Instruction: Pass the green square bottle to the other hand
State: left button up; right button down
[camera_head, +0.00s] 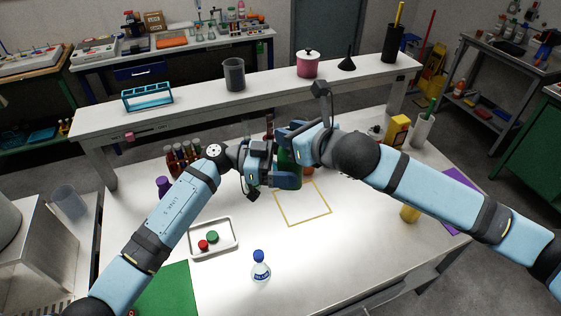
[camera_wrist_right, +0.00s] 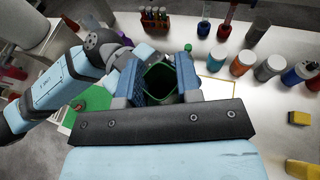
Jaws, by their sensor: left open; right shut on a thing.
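The green square bottle (camera_head: 289,168) is upright over the white table, partly hidden by both grippers. In the right wrist view its square open top (camera_wrist_right: 162,80) sits between my right gripper's blue fingers. My right gripper (camera_head: 298,138) is shut on the bottle's upper part. My left gripper (camera_head: 275,178) is open at the bottle's lower part. One of its blue fingers crosses in front of the bottle. Its other finger is mostly hidden, so I cannot tell whether it touches.
A yellow square outline (camera_head: 304,222) marks the table just in front of the bottle. A tray (camera_head: 229,247) with red and green caps and a blue-capped bottle (camera_head: 260,268) stand nearer. Tubes (camera_head: 182,158) stand left; a yellow box (camera_head: 397,130) stands right. A raised shelf (camera_head: 200,103) runs behind.

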pick_arm(q)
jog(key=c, duration=1)
pick_arm(e)
jog(key=c, duration=0.7)
grip_release()
